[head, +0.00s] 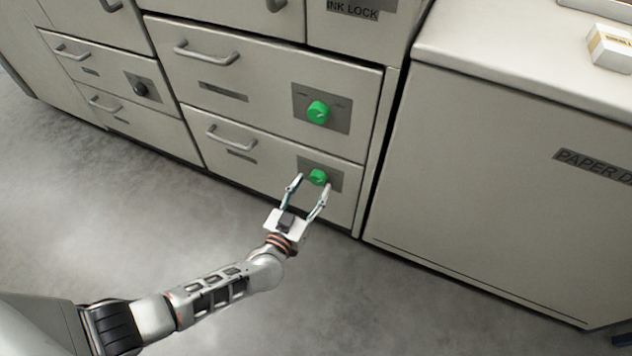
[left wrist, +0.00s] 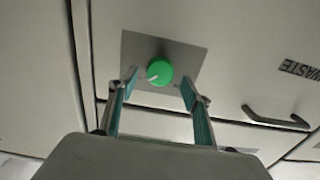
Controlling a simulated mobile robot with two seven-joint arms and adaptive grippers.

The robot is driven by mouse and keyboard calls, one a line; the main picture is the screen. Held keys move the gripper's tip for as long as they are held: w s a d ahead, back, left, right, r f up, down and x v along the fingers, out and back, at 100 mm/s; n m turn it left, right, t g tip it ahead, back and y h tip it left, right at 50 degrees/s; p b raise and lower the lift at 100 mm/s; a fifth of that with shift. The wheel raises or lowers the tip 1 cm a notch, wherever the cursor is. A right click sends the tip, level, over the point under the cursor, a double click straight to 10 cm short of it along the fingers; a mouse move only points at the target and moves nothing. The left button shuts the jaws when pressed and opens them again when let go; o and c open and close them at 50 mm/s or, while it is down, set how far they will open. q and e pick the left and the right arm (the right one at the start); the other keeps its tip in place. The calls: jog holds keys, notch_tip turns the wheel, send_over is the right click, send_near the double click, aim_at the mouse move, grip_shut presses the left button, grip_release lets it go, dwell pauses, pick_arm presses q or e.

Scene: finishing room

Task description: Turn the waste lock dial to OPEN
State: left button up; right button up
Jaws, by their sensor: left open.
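The waste lock dial (head: 318,177) is a round green knob on a grey plate on the lower drawer front. In the left wrist view the green dial (left wrist: 160,72) has a white pointer mark aimed to the lower left of the picture. The plate's lettering is too small to read. My left gripper (head: 312,183) is open, its fingertips on either side of the dial in the head view. In the left wrist view the fingers (left wrist: 160,83) flank the dial with gaps; they look apart from it. My right gripper is not in view.
A larger-looking green dial (head: 318,112) sits on the drawer above. A black knob (head: 140,89) is on a drawer to the left. The waste drawer has a bar handle (head: 230,137). A paper cabinet (head: 480,190) stands to the right. The floor (head: 330,300) in front is clear.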

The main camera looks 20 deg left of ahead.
pick_arm(q)
jog(key=shift+w+d+f, duration=0.1)
jog(key=shift+w+f, duration=0.1)
jog(key=shift+w, duration=0.65)
jog(key=shift+w+r+b, duration=0.2)
jog(key=shift+w+b, duration=0.1)
jog(key=shift+w, duration=0.1)
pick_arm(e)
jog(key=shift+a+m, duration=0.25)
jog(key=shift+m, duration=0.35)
pick_arm(q)
jog(key=c, duration=1.1)
